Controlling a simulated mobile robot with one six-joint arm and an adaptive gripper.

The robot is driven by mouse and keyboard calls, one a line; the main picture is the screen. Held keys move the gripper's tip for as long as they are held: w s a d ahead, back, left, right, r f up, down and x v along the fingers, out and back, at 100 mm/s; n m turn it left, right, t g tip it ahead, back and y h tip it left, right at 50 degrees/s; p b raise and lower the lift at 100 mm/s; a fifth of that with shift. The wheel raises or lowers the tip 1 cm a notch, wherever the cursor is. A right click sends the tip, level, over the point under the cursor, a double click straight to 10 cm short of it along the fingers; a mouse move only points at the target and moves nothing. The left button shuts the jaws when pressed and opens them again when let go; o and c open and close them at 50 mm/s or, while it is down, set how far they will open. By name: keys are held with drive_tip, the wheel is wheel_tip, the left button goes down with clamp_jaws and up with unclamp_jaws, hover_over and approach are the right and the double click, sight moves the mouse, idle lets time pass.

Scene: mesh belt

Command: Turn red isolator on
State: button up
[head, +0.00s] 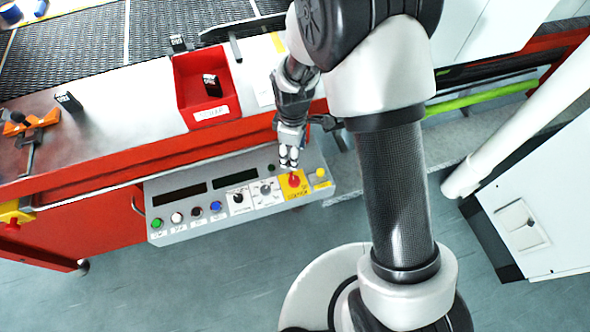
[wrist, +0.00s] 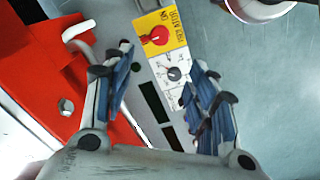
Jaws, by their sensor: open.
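The red isolator (head: 294,181) is a red rotary knob on a yellow plate (head: 300,191) near the right end of the grey control panel (head: 175,236). In the wrist view the knob (wrist: 158,36) shows clearly on its yellow plate (wrist: 178,27), whose lettering appears upside down. The exact switch position is hard to read. My gripper (head: 289,161) is above the panel close to the knob, pointing down. In the wrist view my gripper (wrist: 160,72) has its fingers spread with nothing between them, and the knob lies beyond the fingertips, apart from them.
Beside the isolator are a yellow button (head: 320,172), a grey selector (head: 266,189) and several coloured push buttons. A red bin (head: 195,100) sits on the red-edged machine behind, next to the mesh belt (head: 75,60). Grey floor in front is clear.

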sight(293, 180)
wheel_tip(293, 180, down, 17)
drive_tip(key=b, duration=0.5)
drive_tip(key=shift+r, duration=0.1)
drive_tip(key=shift+c, duration=0.6)
drive_tip(key=c, duration=0.9)
